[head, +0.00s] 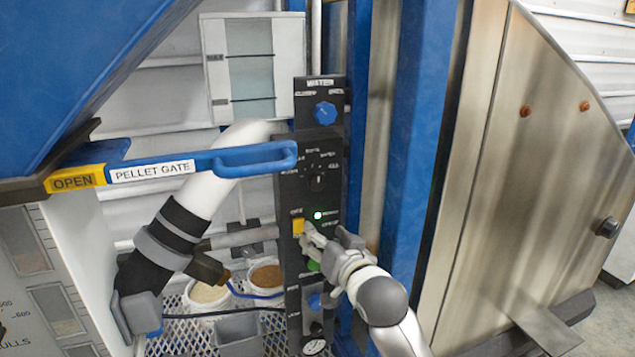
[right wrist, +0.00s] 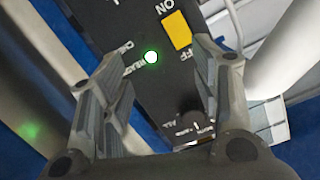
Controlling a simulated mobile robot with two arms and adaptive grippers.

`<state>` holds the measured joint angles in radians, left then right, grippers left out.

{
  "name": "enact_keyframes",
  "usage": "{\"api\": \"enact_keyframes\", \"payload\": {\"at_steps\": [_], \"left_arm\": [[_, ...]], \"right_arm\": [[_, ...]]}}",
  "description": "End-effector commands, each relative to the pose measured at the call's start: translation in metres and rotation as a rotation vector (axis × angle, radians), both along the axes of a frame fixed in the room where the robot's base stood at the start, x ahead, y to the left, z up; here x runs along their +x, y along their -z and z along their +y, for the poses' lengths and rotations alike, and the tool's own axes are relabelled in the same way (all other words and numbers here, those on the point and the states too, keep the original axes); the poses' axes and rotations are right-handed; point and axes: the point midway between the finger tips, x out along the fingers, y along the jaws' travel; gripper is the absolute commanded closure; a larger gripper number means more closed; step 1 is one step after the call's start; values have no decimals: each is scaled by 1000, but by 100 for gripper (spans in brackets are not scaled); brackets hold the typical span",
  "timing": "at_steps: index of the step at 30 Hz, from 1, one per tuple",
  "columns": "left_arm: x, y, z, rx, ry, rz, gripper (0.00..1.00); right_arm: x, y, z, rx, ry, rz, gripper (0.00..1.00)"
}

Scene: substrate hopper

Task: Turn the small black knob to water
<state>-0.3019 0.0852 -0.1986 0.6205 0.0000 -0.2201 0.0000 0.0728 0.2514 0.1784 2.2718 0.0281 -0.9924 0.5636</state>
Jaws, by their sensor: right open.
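The small black knob (head: 318,180) sits on the upper part of a black control panel (head: 335,205), with small white labels around it. Its exact pointer setting is too small to read. In the right wrist view the knob (right wrist: 190,122) shows low, near the right-hand finger, with blurred labels. My right gripper (head: 316,243) is in front of the panel, below the knob, by the yellow switch (head: 298,226) and green light (head: 318,215). In the right wrist view my right gripper (right wrist: 162,65) is open and empty, its fingers apart. My left gripper is not in view.
A blue pellet gate handle (head: 255,158) reaches across to the panel's left edge near the knob. A blue knob (head: 325,112) is above, a green button (head: 314,265) below. A blue post (head: 413,140) stands right of the panel; a white tube (head: 207,190) is left.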

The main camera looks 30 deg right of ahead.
Motion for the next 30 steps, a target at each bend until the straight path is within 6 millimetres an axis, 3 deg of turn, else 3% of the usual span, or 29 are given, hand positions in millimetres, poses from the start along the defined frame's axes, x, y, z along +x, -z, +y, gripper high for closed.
{"api": "enact_keyframes", "payload": {"at_steps": [1,3,6,9,14,30], "left_arm": [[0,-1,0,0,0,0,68],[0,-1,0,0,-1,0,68],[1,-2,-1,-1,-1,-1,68],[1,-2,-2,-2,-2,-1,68],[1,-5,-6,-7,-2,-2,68],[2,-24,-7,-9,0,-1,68]], "right_arm": [[-10,-29,0,5,7,-51,44],[-23,-57,1,15,14,-105,44],[-37,-83,2,23,21,-156,44],[-43,-95,3,28,23,-180,44],[-36,-98,1,28,24,-185,44],[42,-98,-18,28,25,-183,44]]}}
